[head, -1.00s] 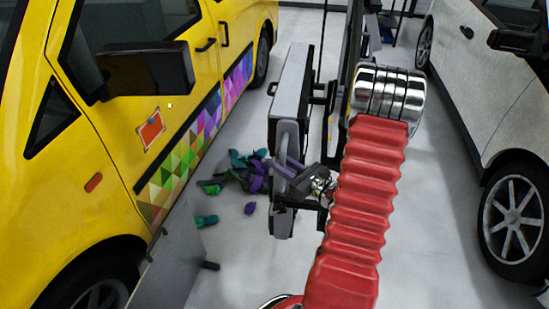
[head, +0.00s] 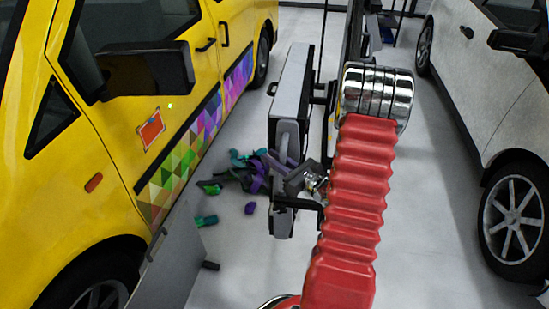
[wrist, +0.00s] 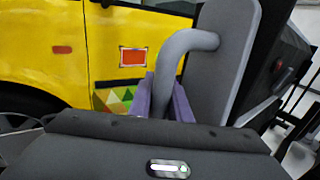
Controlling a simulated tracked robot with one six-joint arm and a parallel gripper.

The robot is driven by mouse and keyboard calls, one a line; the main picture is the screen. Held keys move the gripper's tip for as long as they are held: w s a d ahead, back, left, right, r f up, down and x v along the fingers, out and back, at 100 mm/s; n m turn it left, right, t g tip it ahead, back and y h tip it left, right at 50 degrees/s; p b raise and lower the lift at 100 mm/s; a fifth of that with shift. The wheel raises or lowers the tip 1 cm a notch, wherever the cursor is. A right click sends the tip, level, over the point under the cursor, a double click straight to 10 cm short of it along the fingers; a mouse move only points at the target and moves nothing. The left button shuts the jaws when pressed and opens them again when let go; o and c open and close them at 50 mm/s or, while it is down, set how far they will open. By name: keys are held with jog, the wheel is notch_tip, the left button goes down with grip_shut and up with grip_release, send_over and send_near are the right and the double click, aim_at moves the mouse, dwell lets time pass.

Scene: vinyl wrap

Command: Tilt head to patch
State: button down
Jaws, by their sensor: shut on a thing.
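The grey lamp-like head (head: 292,85) is a tall, narrow panel on a stand, seen nearly edge-on in the head view. In the wrist view its grey panel (wrist: 228,50) fills the upper right, with a curved grey handle (wrist: 185,48). My gripper (head: 284,168) is at the head's lower part. Its purple fingers (wrist: 163,98) are shut around the handle in the wrist view; their tips are partly hidden. The patch (head: 151,131) is a red rectangle with a pale border on the yellow van's door. It also shows in the wrist view (wrist: 133,57), left of the handle.
The yellow van (head: 110,150) stands at left with a coloured triangle strip. A white car (head: 500,110) stands at right. Several green and purple scraps (head: 245,170) lie on the floor between them. A grey board (head: 170,265) stands beside the van. Floor right of my arm is clear.

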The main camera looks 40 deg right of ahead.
dwell(0.3)
jog(key=shift+w+a+f+g, duration=0.15)
jog(key=shift+w+a+g, duration=0.15)
jog(key=shift+w+a, duration=0.25)
jog(key=c, duration=1.9)
grip_release()
jog(key=s, duration=0.4)
jog(key=s+d, duration=0.1)
jog(key=s, duration=0.4)
jog(key=s+d, duration=0.1)
jog(key=s, duration=0.3)
jog(key=shift+s+r, duration=0.3)
jog(key=shift+r, duration=0.05)
